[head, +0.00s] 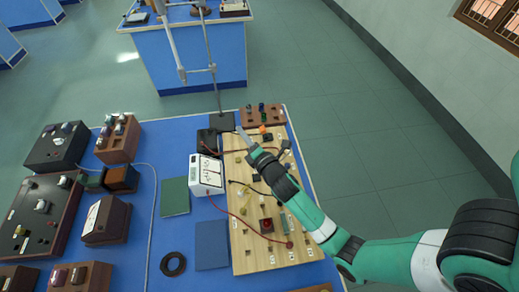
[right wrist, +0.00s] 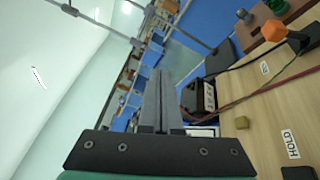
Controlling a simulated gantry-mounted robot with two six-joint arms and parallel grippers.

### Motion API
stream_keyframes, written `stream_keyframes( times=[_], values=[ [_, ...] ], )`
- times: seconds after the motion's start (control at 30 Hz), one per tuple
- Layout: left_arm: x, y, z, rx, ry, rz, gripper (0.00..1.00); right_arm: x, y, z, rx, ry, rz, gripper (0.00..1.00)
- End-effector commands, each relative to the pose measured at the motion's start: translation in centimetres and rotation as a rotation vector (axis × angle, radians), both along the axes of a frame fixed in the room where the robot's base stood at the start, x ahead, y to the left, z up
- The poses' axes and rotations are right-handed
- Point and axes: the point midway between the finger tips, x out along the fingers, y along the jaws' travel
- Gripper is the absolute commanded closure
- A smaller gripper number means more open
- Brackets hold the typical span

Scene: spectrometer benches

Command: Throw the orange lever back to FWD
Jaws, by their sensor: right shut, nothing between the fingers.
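The orange lever's faceted knob (right wrist: 274,31) shows at the upper right of the right wrist view, above the wooden board. In the head view, a small orange spot near the board's far end appears to be this knob (head: 262,129). My right gripper (head: 240,130) is over the far left part of the board, to the left of the knob and apart from it. In the right wrist view its fingers (right wrist: 157,78) are pressed together and empty. A HOLD label (right wrist: 289,143) lies on the board; a smaller label (right wrist: 264,68) nearer the knob is hard to read. My left gripper is out of view.
The wooden board (head: 243,262) carries wires and small blocks. A white meter (head: 206,175) stands left of it, and a metal stand with a dark base (head: 222,122) is behind. A brown block with knobs (head: 263,115) sits at the far end. Dark instruments fill the table's left side.

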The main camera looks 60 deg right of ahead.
Motion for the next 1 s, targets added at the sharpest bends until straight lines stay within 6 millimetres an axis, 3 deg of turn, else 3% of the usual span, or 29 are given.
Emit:
stream_keyframes(
  times=[0.03,0.1,0.23,0.77,1.0],
  values=[
    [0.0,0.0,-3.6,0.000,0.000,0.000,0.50,-1.5,-0.8,-5.8,0.016,0.041,-0.026,1.00],
    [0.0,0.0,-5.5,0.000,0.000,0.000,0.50,-3.2,-1.6,-9.7,0.035,0.079,-0.055,1.00],
    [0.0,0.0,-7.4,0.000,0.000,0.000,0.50,-5.2,-2.6,-13.3,0.052,0.109,-0.091,1.00],
    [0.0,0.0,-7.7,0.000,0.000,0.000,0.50,-5.4,-3.4,-13.7,0.055,0.109,-0.106,1.00],
    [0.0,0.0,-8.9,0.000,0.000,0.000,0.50,-2.8,-5.5,-14.4,0.055,0.106,-0.108,1.00]
  ],
)
